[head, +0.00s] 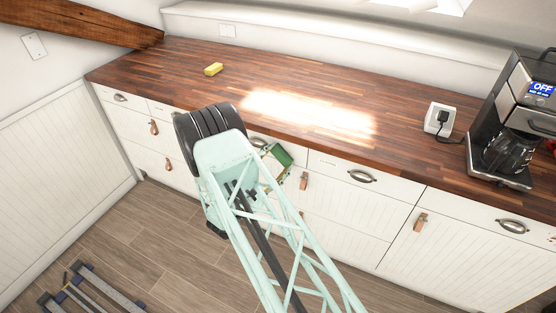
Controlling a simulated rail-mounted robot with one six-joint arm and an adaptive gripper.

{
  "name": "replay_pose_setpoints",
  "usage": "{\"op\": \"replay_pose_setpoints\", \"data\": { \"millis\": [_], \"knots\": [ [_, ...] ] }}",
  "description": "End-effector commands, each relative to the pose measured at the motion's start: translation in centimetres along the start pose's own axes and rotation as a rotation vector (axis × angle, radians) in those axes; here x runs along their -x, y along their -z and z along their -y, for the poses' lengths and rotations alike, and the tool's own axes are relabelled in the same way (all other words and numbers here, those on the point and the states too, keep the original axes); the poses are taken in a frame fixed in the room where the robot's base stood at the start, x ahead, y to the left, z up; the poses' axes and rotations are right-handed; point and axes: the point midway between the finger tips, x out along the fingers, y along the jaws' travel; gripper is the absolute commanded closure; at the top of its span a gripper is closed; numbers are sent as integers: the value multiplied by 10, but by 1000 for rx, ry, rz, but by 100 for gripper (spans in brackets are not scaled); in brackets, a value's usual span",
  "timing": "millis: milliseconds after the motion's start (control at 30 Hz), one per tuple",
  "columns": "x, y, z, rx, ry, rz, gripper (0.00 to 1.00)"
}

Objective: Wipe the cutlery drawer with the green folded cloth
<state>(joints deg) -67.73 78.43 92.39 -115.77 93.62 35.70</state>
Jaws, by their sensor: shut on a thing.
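My gripper (275,165) is in front of the white cabinet fronts, just below the counter's front edge and partly hidden behind my own arm. It is shut on the green folded cloth (283,154), of which only a small part shows. The cloth is close to a drawer front (295,146) with a metal cup handle; I cannot tell whether they touch. The drawers in view look shut, and which one is the cutlery drawer cannot be told. No cutlery shows.
A yellow sponge (213,69) lies on the wooden counter (180,75). A coffee maker (508,130) stands at the right beside a wall socket with a plug (440,117). Other drawers have metal cup handles (361,176). The counter's middle is clear and sunlit.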

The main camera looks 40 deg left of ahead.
Motion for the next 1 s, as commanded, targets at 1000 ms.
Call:
{"op": "replay_pose_setpoints", "data": {
  "millis": [1000],
  "knots": [
    [-6,-27,29,0,0,0,61]
  ]
}}
